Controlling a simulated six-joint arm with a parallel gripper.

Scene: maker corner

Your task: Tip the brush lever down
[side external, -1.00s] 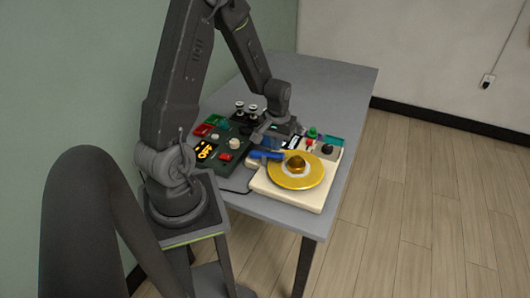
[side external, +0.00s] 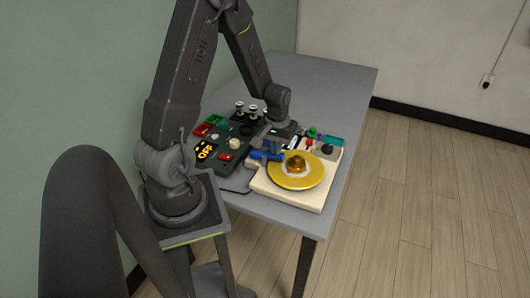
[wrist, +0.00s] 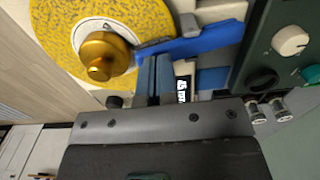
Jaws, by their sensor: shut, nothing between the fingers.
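The blue brush lever (side external: 260,155) lies at the left edge of the yellow disc (side external: 309,181), on a cream base (side external: 290,200). In the wrist view the blue lever (wrist: 205,42) runs from the disc's rim toward the dark green panel. My gripper (side external: 276,150) is shut and empty, low over the lever. In the wrist view my fingertips (wrist: 154,60) are beside the lever's disc end; I cannot tell whether they touch it. My gripper partly hides the lever in the side view. A brass knob (wrist: 101,58) stands at the disc's centre.
A dark green panel (side external: 238,145) with an amber OFF display (side external: 206,152), a red switch (side external: 225,157) and knobs stands left of the base. Small coloured parts (side external: 312,133) lie behind the disc. The table's far end (side external: 335,82) is clear.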

